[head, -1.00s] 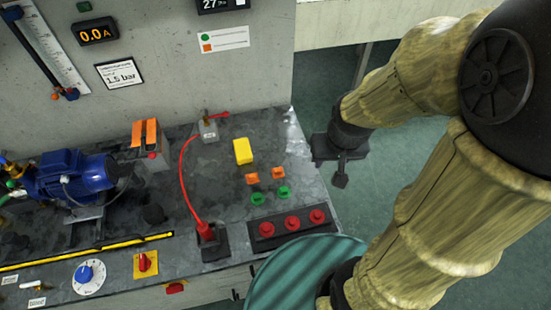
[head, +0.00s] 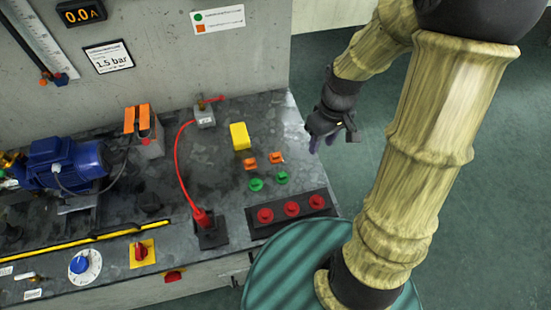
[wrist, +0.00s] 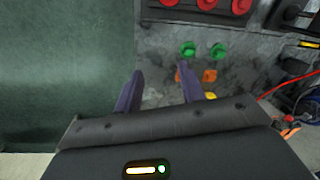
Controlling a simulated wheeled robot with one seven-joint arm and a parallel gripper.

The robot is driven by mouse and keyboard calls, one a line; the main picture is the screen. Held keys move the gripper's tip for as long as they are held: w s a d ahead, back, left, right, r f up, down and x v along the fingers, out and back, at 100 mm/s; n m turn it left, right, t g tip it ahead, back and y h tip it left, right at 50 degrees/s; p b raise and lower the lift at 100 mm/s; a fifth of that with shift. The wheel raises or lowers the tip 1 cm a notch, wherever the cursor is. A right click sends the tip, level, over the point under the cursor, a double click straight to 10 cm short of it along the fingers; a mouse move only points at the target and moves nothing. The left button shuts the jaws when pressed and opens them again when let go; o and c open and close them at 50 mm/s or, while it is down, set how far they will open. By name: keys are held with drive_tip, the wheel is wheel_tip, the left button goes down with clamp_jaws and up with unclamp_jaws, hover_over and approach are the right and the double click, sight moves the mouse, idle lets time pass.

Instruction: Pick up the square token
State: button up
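Two small orange square tokens lie on the dark bench top, a left one (head: 250,163) and a right one (head: 277,158). Two round green tokens (head: 255,184) lie just in front of them. In the wrist view the right orange token appears (wrist: 180,76) partly behind a finger, with the other orange token (wrist: 209,76) beside it. My gripper (head: 334,138) hangs past the bench's right edge, to the right of the tokens and apart from them. Its two fingers are spread, with nothing between them (wrist: 160,88).
A yellow block (head: 240,136) stands behind the tokens. A dark strip with three red knobs (head: 291,209) lies in front. A red cable (head: 181,165) runs to a red plug at the left. A blue pump motor (head: 65,163) is farther left. Open floor (head: 420,200) lies right of the bench.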

drive_tip(key=w+f+n+g+y+b, duration=0.1)
drive_tip(key=w+f+n+y, duration=0.1)
drive_tip(key=f+n, duration=0.1)
drive_tip(key=w+f+n+g+y+b, duration=0.1)
drive_tip(key=w+f+n+y, duration=0.2)
drive_tip(key=n, duration=0.1)
drive_tip(key=w+d+f+n+y+b, duration=0.1)
drive_tip(key=w+f+n+y+b, duration=0.1)
drive_tip(key=w+f+n, duration=0.1)
drive_tip(key=shift+w+n+g+y, duration=0.2)
drive_tip(key=shift+n+g+y, duration=0.1)
drive_tip(key=shift+n+g, duration=0.1)
drive_tip(key=w+d+n+y, duration=0.2)
drive_tip(key=w+d+n+t+y+b, duration=0.1)
drive_tip(key=d, duration=0.1)
drive_tip(key=shift+r+n+y, duration=0.3)
drive_tip(key=shift+r+n, duration=0.1)
drive_tip(key=p, duration=0.2)
approach(278, 152)
drive_tip(key=x, duration=0.3)
drive_tip(key=shift+s+a, duration=0.1)
drive_tip(key=shift+a, duration=0.1)
drive_tip(key=shift+a+f, duration=0.25)
drive_tip(key=shift+a, duration=0.15)
drive_tip(key=shift+s+d, duration=0.1)
drive_tip(key=shift+s, duration=0.05)
